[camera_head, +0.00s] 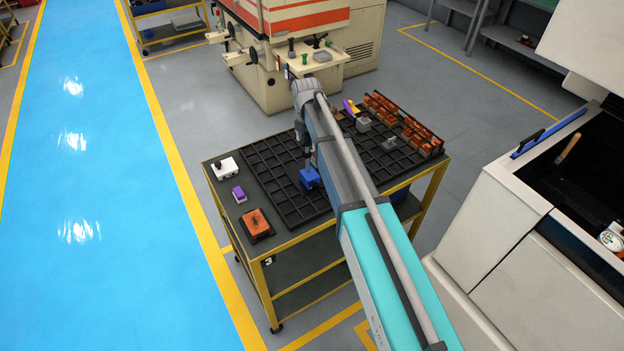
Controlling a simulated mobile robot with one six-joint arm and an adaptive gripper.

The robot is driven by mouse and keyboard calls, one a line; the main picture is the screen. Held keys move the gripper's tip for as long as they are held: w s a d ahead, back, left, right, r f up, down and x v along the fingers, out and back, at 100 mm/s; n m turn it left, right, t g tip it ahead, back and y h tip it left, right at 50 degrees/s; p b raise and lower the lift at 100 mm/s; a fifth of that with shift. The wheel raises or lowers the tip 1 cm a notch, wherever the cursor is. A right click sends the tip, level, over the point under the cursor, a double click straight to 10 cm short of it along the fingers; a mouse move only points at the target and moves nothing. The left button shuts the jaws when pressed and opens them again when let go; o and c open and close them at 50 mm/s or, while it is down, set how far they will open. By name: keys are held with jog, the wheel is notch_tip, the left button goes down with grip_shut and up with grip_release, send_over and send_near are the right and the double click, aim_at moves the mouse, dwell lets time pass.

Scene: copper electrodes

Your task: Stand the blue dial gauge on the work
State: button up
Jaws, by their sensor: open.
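The blue dial gauge (310,178) shows as a small blue block in the black gridded tray (285,205) on the cart. Its finer details are too small to make out. My gripper (308,166) points down at the blue gauge, right above it or at its top; I cannot tell whether they touch. The jaws are open, but the fingers are dark and small here. A copper-orange block on a dark base (256,223), possibly the work, lies at the cart's near left corner, apart from the gauge. My arm hides part of the tray's middle.
A white box with a black knob (225,168) and a purple block (239,194) lie on the cart's left strip. Copper electrodes (422,138) and grey blocks (390,143) stand at the right. A beige machine (285,60) stands behind; another stands at the right.

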jog(key=shift+f+b, duration=0.35)
jog(key=shift+f, duration=0.25)
grip_shut()
dwell(0.4)
